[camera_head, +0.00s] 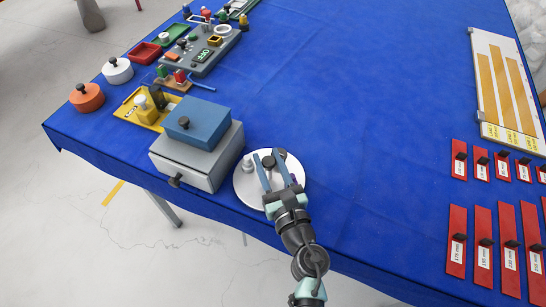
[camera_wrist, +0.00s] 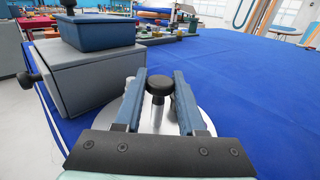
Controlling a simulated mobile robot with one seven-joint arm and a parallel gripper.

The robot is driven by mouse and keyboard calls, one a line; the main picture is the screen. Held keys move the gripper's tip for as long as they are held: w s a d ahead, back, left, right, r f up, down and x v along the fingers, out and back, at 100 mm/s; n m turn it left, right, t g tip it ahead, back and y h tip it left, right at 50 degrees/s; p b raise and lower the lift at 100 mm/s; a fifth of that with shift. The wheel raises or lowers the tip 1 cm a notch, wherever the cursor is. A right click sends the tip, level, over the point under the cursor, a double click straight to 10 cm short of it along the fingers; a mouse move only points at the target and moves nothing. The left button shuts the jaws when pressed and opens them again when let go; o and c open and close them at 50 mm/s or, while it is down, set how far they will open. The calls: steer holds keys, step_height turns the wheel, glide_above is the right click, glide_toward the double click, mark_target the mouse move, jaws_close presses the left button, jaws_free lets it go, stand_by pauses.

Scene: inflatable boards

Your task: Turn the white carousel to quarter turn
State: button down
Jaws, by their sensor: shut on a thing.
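The white carousel (camera_head: 246,190) is a round, flat disc near the front edge of the blue table, just right of the grey drawer box. A small light post (camera_head: 247,165) stands near its left rim. My gripper (camera_head: 267,157) reaches over the disc from the front, with its two blue fingers either side of a black-topped post (camera_wrist: 158,87). In the wrist view my gripper (camera_wrist: 160,75) is shut on this post, though the exact contact is hard to see. The fingers and wrist hide part of the disc (camera_wrist: 205,121).
The grey drawer box (camera_head: 190,160) with a blue box (camera_head: 197,124) on top stands close at the left. Several small fixtures and round lidded pots line the table's left side. Red labelled plates (camera_head: 457,240) lie at the right. The middle of the table is clear.

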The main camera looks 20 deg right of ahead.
steer(key=shift+n+y, duration=0.3)
steer(key=shift+y, duration=0.1)
stand_by(0.3)
steer(key=c, duration=0.5)
jaws_free()
steer(key=s, duration=0.4)
steer(key=s+b, duration=0.1)
steer(key=s, duration=0.3)
steer(key=s+b, duration=0.1)
steer(key=s, duration=0.2)
steer(key=shift+s+d+f, duration=0.15)
steer(key=shift+s+d, duration=0.25)
steer(key=shift+s+b, duration=0.3)
steer(key=shift+s, duration=0.25)
